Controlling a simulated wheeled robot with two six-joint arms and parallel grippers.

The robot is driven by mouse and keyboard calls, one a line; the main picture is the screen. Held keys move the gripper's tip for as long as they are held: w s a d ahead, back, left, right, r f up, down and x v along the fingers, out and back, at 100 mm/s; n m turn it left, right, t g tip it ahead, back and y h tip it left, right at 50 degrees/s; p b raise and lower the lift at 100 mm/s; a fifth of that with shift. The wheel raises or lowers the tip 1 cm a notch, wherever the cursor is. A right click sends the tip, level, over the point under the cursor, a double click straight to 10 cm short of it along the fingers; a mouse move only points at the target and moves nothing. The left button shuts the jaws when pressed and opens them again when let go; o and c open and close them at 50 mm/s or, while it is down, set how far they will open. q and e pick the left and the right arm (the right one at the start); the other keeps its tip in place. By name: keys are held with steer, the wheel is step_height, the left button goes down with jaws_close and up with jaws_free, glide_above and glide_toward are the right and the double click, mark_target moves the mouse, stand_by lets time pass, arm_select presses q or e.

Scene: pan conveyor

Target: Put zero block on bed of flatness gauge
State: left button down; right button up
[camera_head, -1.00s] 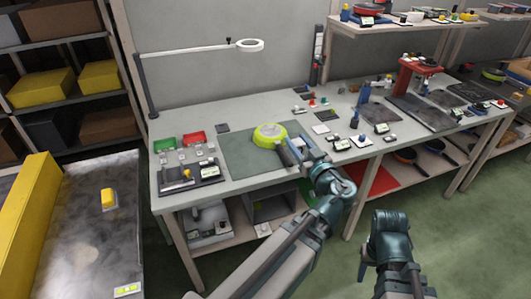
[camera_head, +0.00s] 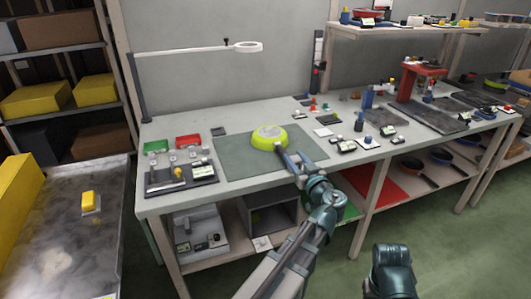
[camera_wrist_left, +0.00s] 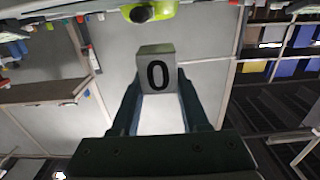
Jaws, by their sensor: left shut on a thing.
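My left gripper (camera_head: 300,160) is above the front of the bench, beside the green-rimmed pan (camera_head: 268,137). In the left wrist view it is shut on the zero block (camera_wrist_left: 156,72), a grey block with a black 0 on its face, held between the fingertips. The block is too small to make out in the head view. A red stand (camera_head: 422,82) with a dark plate is at the bench's right. I cannot tell for certain which device is the flatness gauge. My right gripper is not in view; only part of that arm shows at bottom right.
The pan rests on a grey-green mat (camera_head: 228,160). A dark tray with a yellow knob (camera_head: 179,172) is at the bench's left, near green and red bins (camera_head: 188,141). Small blocks and devices crowd the right half. A yellow block (camera_head: 90,201) lies on the left surface.

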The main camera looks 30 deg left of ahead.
arm_select(q)
steer(key=b, duration=0.1)
glide_above(261, 163)
steer(key=shift+f, duration=0.7)
steer(key=shift+f+b, duration=1.75)
steer(key=shift+b, duration=0.15)
steer(key=shift+d+f, duration=0.1)
steer(key=shift+f, duration=0.15)
steer(key=shift+c, duration=2)
jaws_free()
